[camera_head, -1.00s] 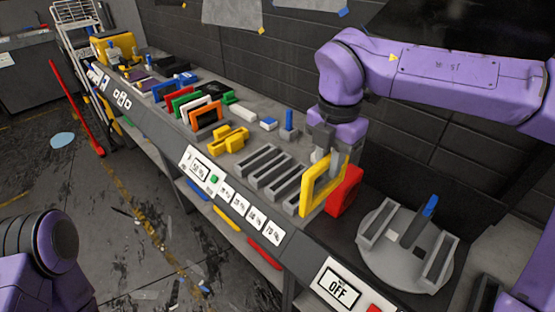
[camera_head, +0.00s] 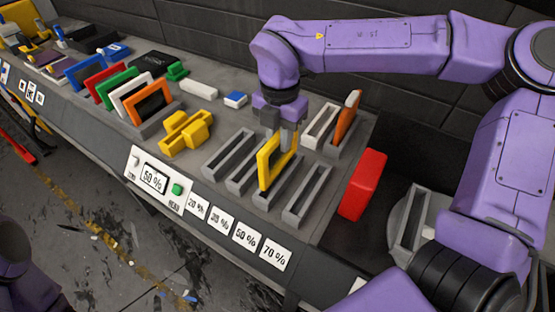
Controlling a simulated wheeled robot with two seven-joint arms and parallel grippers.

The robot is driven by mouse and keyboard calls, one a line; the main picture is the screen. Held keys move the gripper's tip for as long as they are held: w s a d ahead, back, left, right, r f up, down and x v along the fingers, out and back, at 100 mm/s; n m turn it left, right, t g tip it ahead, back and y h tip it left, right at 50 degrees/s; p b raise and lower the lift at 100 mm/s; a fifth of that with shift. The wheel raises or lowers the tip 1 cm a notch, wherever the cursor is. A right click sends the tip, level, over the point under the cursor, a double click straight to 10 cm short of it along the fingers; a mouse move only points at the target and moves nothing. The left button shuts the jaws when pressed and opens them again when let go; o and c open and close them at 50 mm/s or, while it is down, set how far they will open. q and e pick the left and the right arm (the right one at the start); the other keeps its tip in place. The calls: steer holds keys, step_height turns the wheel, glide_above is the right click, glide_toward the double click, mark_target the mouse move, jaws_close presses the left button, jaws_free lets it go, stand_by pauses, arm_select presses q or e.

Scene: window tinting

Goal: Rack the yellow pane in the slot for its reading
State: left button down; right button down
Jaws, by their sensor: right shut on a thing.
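The yellow pane (camera_head: 265,170), a square frame with a dark middle, is upright in my right gripper (camera_head: 281,137), which is shut on its upper edge. Its lower edge is at the third of the grey slots from the left (camera_head: 286,179); I cannot tell whether it is inside or just above. The first slot (camera_head: 230,150) and the last slot (camera_head: 308,203) look empty. The meter (camera_head: 154,180) reads 50 %. Slot labels run 20 %, 35 %, 50 % (camera_head: 246,237) and 70 % (camera_head: 274,254). My left gripper is out of view.
An orange pane (camera_head: 347,118) stands in a holder behind the slots, beside an empty light holder (camera_head: 320,126). A red block (camera_head: 362,184) is at the right. A yellow device (camera_head: 186,133) and a rack of coloured panes (camera_head: 130,100) are to the left.

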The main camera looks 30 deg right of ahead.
mark_target(280, 155)
steer(key=shift+s+f, duration=0.15)
steer(key=shift+f, duration=2.5)
steer(key=c, duration=1)
jaws_free()
step_height(280, 155, up, 12)
steer(key=shift+r+b, duration=0.2)
steer(key=shift+b, duration=0.1)
steer(key=shift+f, duration=0.1)
